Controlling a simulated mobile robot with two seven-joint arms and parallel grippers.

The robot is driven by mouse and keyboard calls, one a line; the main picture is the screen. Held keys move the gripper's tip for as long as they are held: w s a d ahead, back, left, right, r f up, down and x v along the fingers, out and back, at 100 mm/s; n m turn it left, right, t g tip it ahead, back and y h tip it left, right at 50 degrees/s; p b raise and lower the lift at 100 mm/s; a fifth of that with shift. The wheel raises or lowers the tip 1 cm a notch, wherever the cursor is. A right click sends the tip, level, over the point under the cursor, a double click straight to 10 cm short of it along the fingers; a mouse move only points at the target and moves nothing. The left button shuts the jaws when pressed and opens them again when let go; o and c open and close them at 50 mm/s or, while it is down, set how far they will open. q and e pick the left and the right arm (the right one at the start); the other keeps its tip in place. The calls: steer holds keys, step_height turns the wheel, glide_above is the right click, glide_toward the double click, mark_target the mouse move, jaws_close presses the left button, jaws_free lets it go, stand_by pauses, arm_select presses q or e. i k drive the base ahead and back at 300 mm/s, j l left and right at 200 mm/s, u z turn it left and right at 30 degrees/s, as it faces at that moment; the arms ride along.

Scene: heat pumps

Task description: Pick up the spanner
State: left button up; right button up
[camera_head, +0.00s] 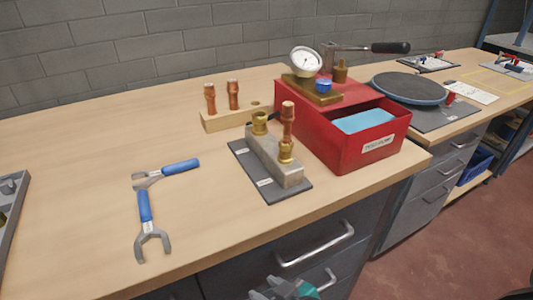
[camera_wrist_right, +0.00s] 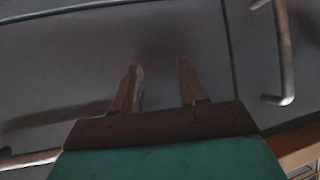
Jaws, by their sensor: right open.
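Two blue-handled tools lie on the left part of the wooden workbench. One is an open-ended spanner (camera_head: 146,220) with its grey jaw toward the front edge. The other blue-handled tool (camera_head: 175,170) lies slanted behind it, its metal end at or over the top of the first handle; I cannot tell if they touch. My right gripper (camera_head: 272,288) is low at the bottom of the head view, in front of the drawers and away from both tools. In the right wrist view its two fingers (camera_wrist_right: 159,70) are apart with nothing between them. My left gripper is not in view.
The workbench (camera_head: 80,165) is clear around the tools. A metal block with brass fittings (camera_head: 275,158) stands on a dark plate at the middle. A red box (camera_head: 345,150) stands right of it. A grey tray (camera_head: 10,205) is at the left edge. Drawer handles (camera_head: 318,247) stick out below.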

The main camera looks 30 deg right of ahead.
mark_target(152, 175)
steer(key=k, duration=0.3)
steer(key=k+l+u, duration=0.1)
steer(key=u, duration=0.25)
steer(key=l+u, duration=0.1)
steer(key=u, duration=0.25)
steer(key=k+u, duration=0.15)
steer(key=u, duration=0.2)
